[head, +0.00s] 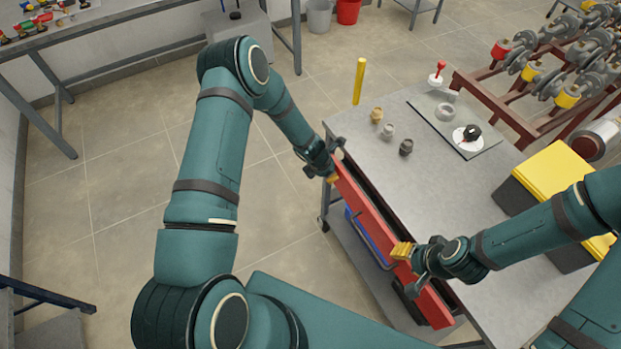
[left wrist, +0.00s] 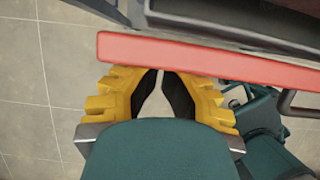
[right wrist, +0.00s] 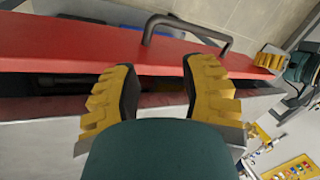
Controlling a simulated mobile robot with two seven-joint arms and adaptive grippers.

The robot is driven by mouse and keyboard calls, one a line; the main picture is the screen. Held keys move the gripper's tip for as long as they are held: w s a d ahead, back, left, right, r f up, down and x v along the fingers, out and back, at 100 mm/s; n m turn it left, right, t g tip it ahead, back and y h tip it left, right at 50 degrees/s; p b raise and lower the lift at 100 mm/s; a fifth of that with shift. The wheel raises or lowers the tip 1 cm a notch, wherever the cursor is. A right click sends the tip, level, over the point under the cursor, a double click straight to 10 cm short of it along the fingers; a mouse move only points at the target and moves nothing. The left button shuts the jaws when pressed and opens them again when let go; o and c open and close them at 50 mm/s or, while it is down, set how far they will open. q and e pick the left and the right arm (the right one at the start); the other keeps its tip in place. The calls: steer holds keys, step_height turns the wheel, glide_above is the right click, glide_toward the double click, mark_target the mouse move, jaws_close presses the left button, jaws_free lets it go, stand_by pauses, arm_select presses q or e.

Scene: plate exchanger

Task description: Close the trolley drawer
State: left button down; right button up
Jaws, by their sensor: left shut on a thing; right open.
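The trolley drawer has a long red front (head: 378,222), which stands out from the grey trolley top (head: 440,170) with a dark gap between them. The front also shows in the left wrist view (left wrist: 220,58) and the right wrist view (right wrist: 60,45). A dark bar handle (right wrist: 187,25) is on its outer side. My left gripper (head: 331,176) is shut at the far end of the front, with its fingertips against the red edge. My right gripper (head: 402,251) is open over the near part of the front, its fingers apart above the red panel. Whether they touch it is unclear.
Small fittings (head: 388,131), a grey plate with parts (head: 455,125) and a yellow-lidded black box (head: 550,185) stand on the trolley. A blue bin (head: 368,238) is on the shelf below. A yellow post (head: 359,82) rises behind. Floor to the left is clear.

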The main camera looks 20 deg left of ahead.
mark_target(339, 169)
arm_select(q)
steer(key=shift+w+d+p, duration=0.6)
steer(key=shift+w+d, duration=0.6)
steer(key=shift+w, duration=0.3)
arm_select(e)
steer(key=shift+r, duration=0.95)
